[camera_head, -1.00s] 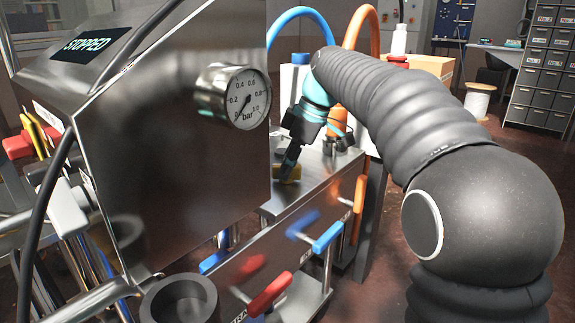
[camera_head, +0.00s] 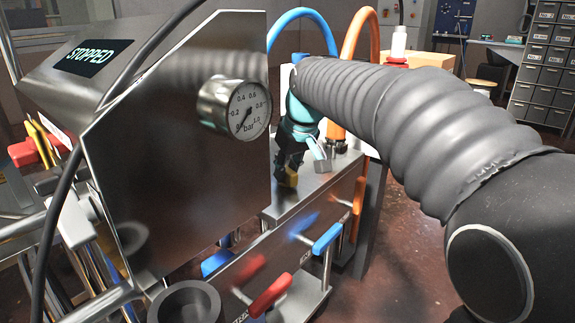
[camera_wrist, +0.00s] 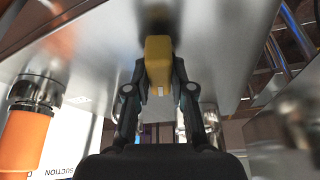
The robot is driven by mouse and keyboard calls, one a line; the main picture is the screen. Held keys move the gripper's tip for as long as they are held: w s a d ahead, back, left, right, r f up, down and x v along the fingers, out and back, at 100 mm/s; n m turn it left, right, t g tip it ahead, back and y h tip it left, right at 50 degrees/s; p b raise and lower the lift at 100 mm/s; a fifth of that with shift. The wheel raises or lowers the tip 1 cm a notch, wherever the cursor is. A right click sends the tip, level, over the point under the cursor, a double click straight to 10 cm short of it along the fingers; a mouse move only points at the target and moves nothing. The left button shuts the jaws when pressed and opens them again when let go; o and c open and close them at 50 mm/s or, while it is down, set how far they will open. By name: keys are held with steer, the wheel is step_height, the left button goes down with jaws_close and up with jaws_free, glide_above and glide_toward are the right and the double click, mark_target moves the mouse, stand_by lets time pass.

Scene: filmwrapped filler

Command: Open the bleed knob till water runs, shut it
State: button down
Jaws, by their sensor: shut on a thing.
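The bleed knob, a yellow piece (camera_wrist: 158,62), sits on the steel plate and stands between my two fingers in the wrist view. My gripper (camera_wrist: 158,85) is shut on it, one black finger on each side. No running water can be seen, and the outlet cannot be made out.
The steel cabinet with a pressure gauge (camera_head: 248,110) near zero and a display (camera_head: 94,57) reading STOPPED stands close left. A blue-handled lever (camera_head: 327,239) and a red-handled lever (camera_head: 270,294) stick out in front. Blue and orange hoses rise behind.

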steer(key=shift+s+m+h+p, duration=0.1)
steer(key=shift+m+h+p, duration=0.65)
steer(key=shift+m, duration=1.15)
steer(key=shift+f+t, duration=0.1)
steer(key=shift+t, duration=0.2)
steer(key=c, duration=1)
jaws_free()
steer(key=shift+r, duration=0.35)
steer(key=a+v, duration=0.1)
steer(key=v, duration=1)
steer(key=shift+s+d+r, duration=0.2)
steer(key=shift+d, duration=0.25)
